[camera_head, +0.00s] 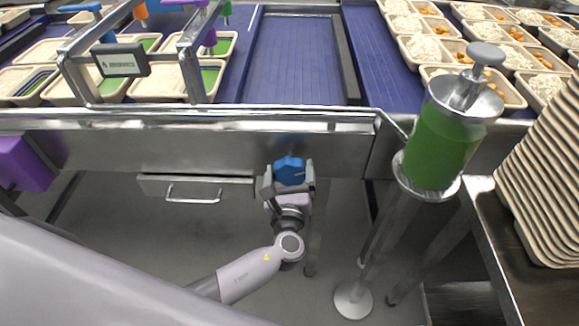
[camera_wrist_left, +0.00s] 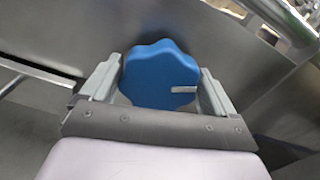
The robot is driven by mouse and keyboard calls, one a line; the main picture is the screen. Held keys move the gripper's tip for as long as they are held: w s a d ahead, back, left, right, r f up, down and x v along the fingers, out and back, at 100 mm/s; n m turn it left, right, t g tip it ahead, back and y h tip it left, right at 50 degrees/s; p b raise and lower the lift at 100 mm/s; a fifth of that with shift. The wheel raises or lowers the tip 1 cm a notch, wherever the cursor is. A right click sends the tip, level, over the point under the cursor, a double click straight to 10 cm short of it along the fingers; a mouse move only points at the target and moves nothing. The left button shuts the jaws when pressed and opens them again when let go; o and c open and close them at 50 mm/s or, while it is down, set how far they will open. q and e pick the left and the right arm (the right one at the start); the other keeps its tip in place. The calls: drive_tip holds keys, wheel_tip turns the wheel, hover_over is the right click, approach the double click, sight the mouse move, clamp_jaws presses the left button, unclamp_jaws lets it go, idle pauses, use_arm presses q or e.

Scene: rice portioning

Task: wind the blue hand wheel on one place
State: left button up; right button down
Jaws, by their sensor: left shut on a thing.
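The blue hand wheel (camera_head: 289,171) sits on the steel front panel of the conveyor, in the middle of the head view. It has a lobed rim. In the left wrist view the wheel (camera_wrist_left: 160,76) fills the space between the two fingers, with a pale mark on its right side. My left gripper (camera_head: 288,184) is shut on the wheel, one finger on each side; it also shows in the left wrist view (camera_wrist_left: 158,92). The wheel's shaft is hidden behind it. My right gripper is not seen.
A drawer (camera_head: 155,187) with a bar handle lies left of the wheel. A green-filled dispenser (camera_head: 440,140) on a steel stand is at right, beside a stack of trays (camera_head: 545,180). Blue conveyor belts (camera_head: 297,60) with filled trays run behind the steel rail (camera_head: 230,122).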

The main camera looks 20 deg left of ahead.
use_arm(q)
drive_tip(key=m+p, duration=0.2)
drive_tip(key=m, duration=0.2)
drive_tip(key=shift+w+r+m, duration=0.1)
drive_tip(key=shift+r+m, duration=0.05)
drive_tip(key=shift+m, duration=0.25)
idle(0.4)
drive_tip(key=o, duration=0.8)
drive_tip(key=shift+v, duration=3.6)
